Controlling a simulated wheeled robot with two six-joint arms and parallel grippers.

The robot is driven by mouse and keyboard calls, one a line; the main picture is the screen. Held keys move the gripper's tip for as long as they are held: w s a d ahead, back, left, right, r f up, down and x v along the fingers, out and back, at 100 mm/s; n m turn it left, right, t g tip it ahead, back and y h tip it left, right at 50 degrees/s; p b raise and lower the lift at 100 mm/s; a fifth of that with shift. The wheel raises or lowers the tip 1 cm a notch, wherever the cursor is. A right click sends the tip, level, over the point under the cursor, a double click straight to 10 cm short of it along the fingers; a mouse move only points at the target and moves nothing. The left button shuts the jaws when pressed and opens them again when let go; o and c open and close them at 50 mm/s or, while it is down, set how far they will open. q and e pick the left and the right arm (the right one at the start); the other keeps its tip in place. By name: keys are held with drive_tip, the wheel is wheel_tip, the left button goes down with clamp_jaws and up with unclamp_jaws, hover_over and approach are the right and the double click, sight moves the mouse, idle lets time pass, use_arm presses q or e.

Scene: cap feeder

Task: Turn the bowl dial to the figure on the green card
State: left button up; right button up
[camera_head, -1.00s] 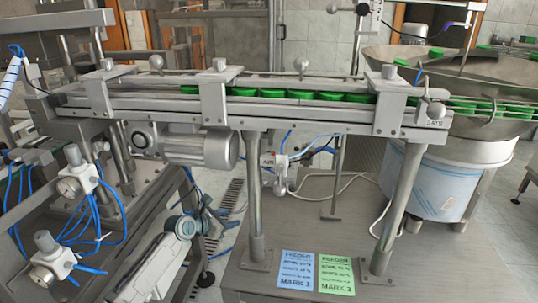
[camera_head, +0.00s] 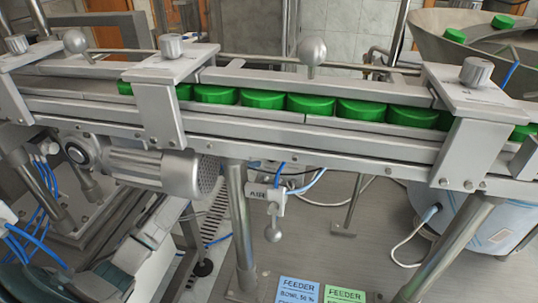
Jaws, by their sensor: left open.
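The green card (camera_head: 345,295) lies on the base plate at the bottom edge, cut off by the frame. Its heading reads FEEDER; its lower lines are out of view. The steel feeder bowl (camera_head: 440,48) stands at the far right, partly cut off, with green caps inside. I cannot make out the bowl dial. My left gripper (camera_head: 165,212) is low at the left, below the conveyor motor, open and with nothing seen in it. It is well apart from the card and the bowl. My right gripper is not in view.
A cap conveyor (camera_head: 300,132) with a row of green caps (camera_head: 312,105) crosses the view. Its motor (camera_head: 165,172), legs (camera_head: 240,225) and a small labelled block with a ball-ended handle (camera_head: 272,225) sit below. A blue card (camera_head: 298,290) lies beside the green one. Blue hoses hang at left.

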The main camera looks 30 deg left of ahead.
sight(268, 163)
use_arm(q)
drive_tip(key=x, duration=0.8)
drive_tip(key=shift+w+d, duration=0.2)
drive_tip(key=shift+w, duration=0.2)
drive_tip(key=shift+w+d+f, duration=0.1)
drive_tip(key=shift+w+f, duration=0.1)
drive_tip(key=shift+w, duration=0.1)
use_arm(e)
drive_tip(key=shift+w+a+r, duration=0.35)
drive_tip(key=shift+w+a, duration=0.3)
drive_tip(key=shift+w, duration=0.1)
